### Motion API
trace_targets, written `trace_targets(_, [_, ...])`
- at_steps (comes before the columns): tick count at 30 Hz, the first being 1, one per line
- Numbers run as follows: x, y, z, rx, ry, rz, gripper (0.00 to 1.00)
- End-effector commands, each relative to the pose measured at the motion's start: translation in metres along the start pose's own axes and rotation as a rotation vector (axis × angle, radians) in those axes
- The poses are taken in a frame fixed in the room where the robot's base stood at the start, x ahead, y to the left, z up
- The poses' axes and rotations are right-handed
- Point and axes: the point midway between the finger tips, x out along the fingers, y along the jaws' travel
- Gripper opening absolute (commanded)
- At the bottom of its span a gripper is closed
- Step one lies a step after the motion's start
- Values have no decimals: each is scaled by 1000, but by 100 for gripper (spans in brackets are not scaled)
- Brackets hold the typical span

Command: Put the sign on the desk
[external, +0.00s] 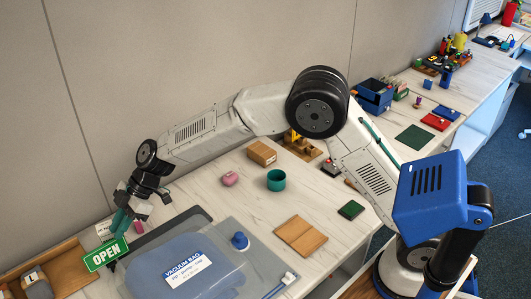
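The sign (105,254) is a green board with white letters reading OPEN, at the lower left of the external view. It looks tilted, its right end higher than its left. My gripper (124,226) points down just above and behind the sign's upper right corner, with teal fingers. I cannot tell whether the fingers touch or hold the sign, or whether the sign rests on anything. The desk (215,205) is a long, pale wood-grain top along the wall.
A wooden tray (65,272) is at the left. A pink object (230,179), a teal cup (276,180), a cardboard box (262,153) and a brown board (301,236) stand apart on the desk.

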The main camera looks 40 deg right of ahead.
Motion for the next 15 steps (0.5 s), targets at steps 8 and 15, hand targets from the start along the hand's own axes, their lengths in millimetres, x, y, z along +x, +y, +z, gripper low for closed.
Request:
trace_targets(8, [28, 0, -1, -3, 0, -2, 16])
trace_targets(15, [57, 3, -7, -3, -2, -2, 16])
